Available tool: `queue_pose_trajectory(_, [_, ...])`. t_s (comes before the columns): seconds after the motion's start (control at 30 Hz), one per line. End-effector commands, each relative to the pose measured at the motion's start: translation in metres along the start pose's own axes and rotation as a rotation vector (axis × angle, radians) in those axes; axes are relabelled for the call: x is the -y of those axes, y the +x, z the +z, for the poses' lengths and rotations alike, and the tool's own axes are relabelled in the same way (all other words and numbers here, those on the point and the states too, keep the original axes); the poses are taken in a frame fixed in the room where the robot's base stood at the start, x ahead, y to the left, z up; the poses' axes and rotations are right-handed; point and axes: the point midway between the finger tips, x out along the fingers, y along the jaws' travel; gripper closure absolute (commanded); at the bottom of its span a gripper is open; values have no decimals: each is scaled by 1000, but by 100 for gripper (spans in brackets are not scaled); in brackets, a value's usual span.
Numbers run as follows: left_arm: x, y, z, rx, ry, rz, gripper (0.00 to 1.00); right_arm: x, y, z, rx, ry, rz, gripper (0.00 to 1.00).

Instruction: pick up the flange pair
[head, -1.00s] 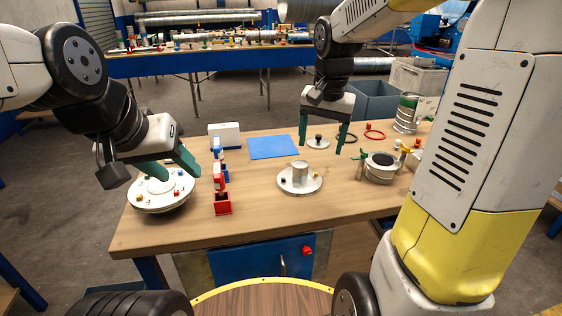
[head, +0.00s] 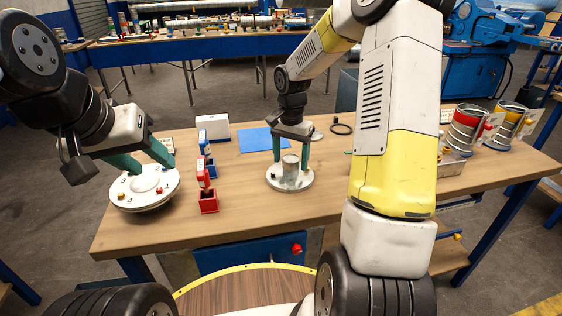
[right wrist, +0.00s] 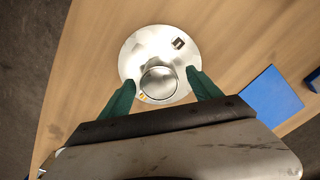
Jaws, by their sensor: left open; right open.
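A metal flange (head: 275,181) with a short upright cylinder on its round base stands mid-table. It also shows in the right wrist view (right wrist: 140,50). My right gripper (head: 291,165) is open, with its green fingers down on either side of the cylinder. In the right wrist view the fingertips lie over the flange's near rim, and I cannot tell whether they touch it. A white round flange-like disc (head: 128,203) with small coloured pieces lies at the table's left end. My left gripper (head: 156,167) is open just above this disc. I cannot tell which piece is the flange pair.
Red (head: 208,201) and blue (head: 211,171) holders stand between the two discs. A white box (head: 212,127) and a blue mat (head: 257,140) lie behind. A black ring (head: 341,129) lies to the right. Cans (head: 467,127) stand at the right end.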

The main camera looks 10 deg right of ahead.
Motion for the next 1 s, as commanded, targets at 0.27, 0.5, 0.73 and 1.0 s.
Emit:
queue_pose_trajectory(0.27, [0,0,0,0,0,0,52,0,10,0,-1,0,-1,27])
queue_pose_trajectory(0.5, [0,0,0,0,0,0,52,0,10,0,-1,0,-1,60])
queue_pose_trajectory(0.73, [0,0,0,0,0,0,52,0,10,0,-1,-1,-1,100])
queue_pose_trajectory(1.0, [0,0,0,0,0,0,52,0,9,0,-3,-1,-2,100])
